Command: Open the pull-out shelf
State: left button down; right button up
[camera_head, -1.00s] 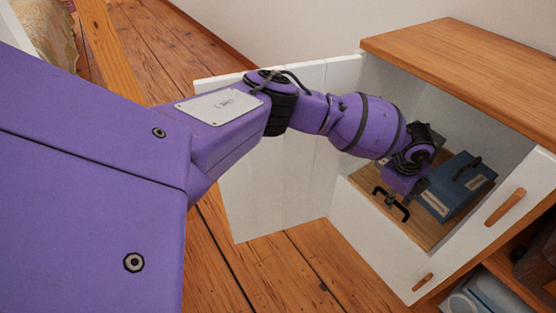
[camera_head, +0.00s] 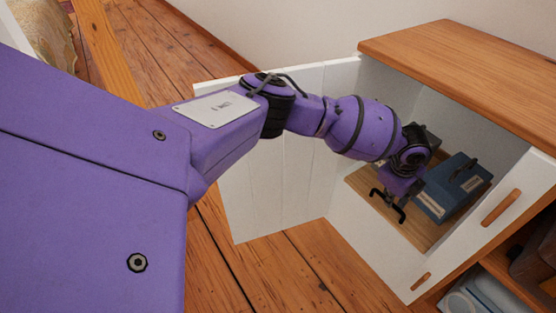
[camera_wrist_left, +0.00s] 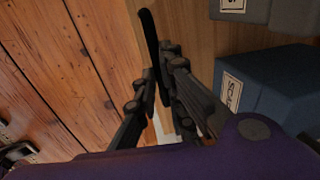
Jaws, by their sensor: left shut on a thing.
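The pull-out shelf (camera_head: 412,231) is a wooden board low inside the white cabinet, with a blue box (camera_head: 450,187) on it. It also shows in the left wrist view (camera_wrist_left: 195,38). My left gripper (camera_head: 388,203) is at the shelf's front edge, reaching in past the open door. In the left wrist view its fingers (camera_wrist_left: 160,90) are closed around the black handle (camera_wrist_left: 148,38) of the shelf. The fingers hide part of the handle. My right gripper is not in view.
An open white door (camera_head: 285,185) stands left of the cabinet opening, under my left arm. A white front panel with a wooden handle (camera_head: 501,208) is on the right. The cabinet has a wooden top (camera_head: 470,70). The plank floor (camera_head: 290,268) in front is clear.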

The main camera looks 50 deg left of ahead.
pick_arm(q)
jog(key=s+p, duration=2.1)
jog(key=s, duration=0.7)
jog(key=shift+s+a+p, duration=0.2)
jog(key=shift+a+p, duration=0.15)
jog(key=shift+a, duration=0.1)
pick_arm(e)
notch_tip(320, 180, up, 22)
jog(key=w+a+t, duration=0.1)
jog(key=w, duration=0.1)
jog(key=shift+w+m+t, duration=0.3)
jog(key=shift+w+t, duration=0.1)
pick_arm(q)
jog(key=shift+f, duration=0.1)
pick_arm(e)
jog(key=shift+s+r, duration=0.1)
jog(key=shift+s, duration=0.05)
pick_arm(q)
jog(key=c, duration=2)
grip_release()
jog(key=shift+o, duration=0.4)
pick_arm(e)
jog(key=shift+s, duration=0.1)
